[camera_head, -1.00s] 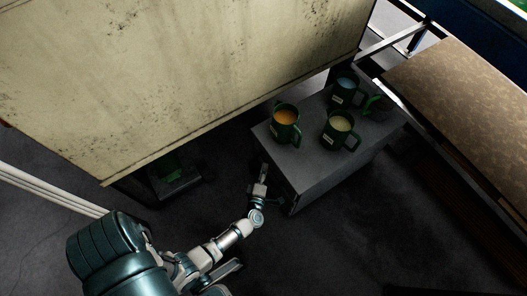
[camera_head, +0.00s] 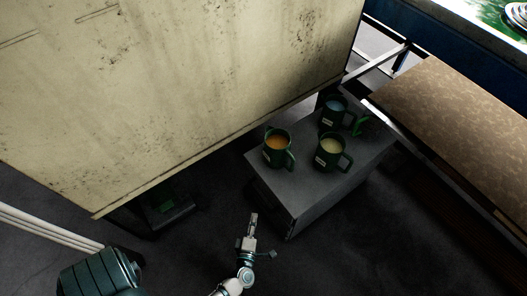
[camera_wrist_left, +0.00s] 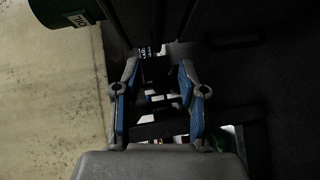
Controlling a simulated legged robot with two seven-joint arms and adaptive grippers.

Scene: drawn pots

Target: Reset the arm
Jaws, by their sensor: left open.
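My left gripper (camera_head: 253,222) is open and empty over the dark floor, to the left of the grey box's near corner and apart from it. In the left wrist view its two blue-padded fingers (camera_wrist_left: 158,78) stand apart with nothing between them. On the grey box (camera_head: 322,204) stand three dark green mugs: one with orange contents (camera_head: 271,157), one with pale yellow contents (camera_head: 325,160), and one with bluish contents (camera_head: 331,121) behind. Part of a labelled green mug (camera_wrist_left: 62,14) shows at the top left of the wrist view. My right gripper is not in view.
A large stained cream panel (camera_head: 170,90) hangs over the left and centre. A small green object (camera_head: 363,125) is beside the rear mug. A brown-topped bench (camera_head: 460,120) stands at the right. The floor in front of the box is clear.

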